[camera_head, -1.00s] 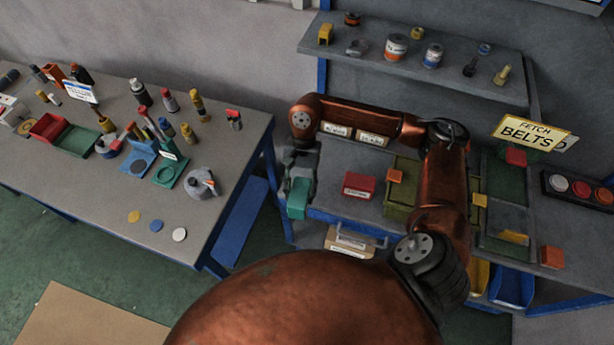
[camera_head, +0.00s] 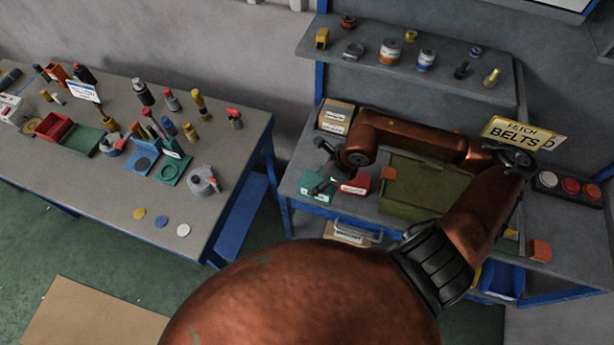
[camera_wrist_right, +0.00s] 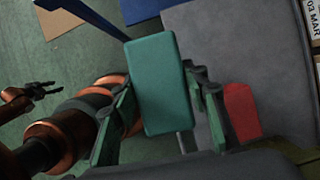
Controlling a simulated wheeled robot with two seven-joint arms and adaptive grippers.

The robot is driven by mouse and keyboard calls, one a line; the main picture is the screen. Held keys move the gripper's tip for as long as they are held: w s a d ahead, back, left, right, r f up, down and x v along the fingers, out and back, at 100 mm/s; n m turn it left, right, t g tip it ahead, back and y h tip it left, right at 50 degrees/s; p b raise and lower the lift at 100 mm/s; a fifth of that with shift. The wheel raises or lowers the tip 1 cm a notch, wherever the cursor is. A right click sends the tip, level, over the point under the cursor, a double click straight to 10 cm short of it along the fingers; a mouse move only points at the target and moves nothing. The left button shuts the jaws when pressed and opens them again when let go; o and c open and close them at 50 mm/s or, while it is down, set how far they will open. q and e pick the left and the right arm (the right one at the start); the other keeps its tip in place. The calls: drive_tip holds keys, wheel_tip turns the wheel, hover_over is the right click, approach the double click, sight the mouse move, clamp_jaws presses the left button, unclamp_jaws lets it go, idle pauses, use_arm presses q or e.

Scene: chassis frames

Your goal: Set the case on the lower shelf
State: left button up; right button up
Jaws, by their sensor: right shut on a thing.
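The teal case (camera_head: 314,194) is at the left front of the grey bench in the head view, just left of a red case (camera_head: 355,184). My right gripper (camera_head: 325,178) is shut on it. In the right wrist view the teal case (camera_wrist_right: 157,84) sits between the two fingers of my right gripper (camera_wrist_right: 160,108). I cannot tell whether its underside touches the bench. A grey upper shelf (camera_head: 440,82) is above the bench surface (camera_head: 298,168). My left gripper (camera_wrist_right: 32,92) shows small at the left of the right wrist view; its opening is unclear.
An olive tray (camera_head: 425,190) lies right of the red case. Labelled boxes (camera_head: 335,117) stand at the bench's back left. A second table (camera_head: 110,200) at the left holds bottles and trays. A yellow sign (camera_head: 520,135) stands at the right. Bottles and small parts stand on the upper shelf.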

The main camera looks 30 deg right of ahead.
drive_tip(key=shift+r, duration=0.1)
idle(0.3)
drive_tip(key=shift+w+d, duration=0.1)
drive_tip(key=shift+w, duration=0.15)
drive_tip(key=w+d+f+p, duration=0.1)
drive_tip(key=w+f, duration=0.3)
drive_tip(key=w+d+f+p, duration=0.1)
drive_tip(key=w+f+p, duration=0.1)
drive_tip(key=w+f, duration=0.2)
drive_tip(key=w+d+f+p, duration=0.1)
drive_tip(key=w+f+p, duration=0.1)
drive_tip(key=w+f, duration=0.2)
drive_tip(key=shift+w+d+f, duration=0.15)
drive_tip(key=shift+w+d, duration=0.2)
drive_tip(key=shift+w, duration=0.15)
drive_tip(key=shift+f, duration=0.15)
drive_tip(key=shift+f, duration=0.1)
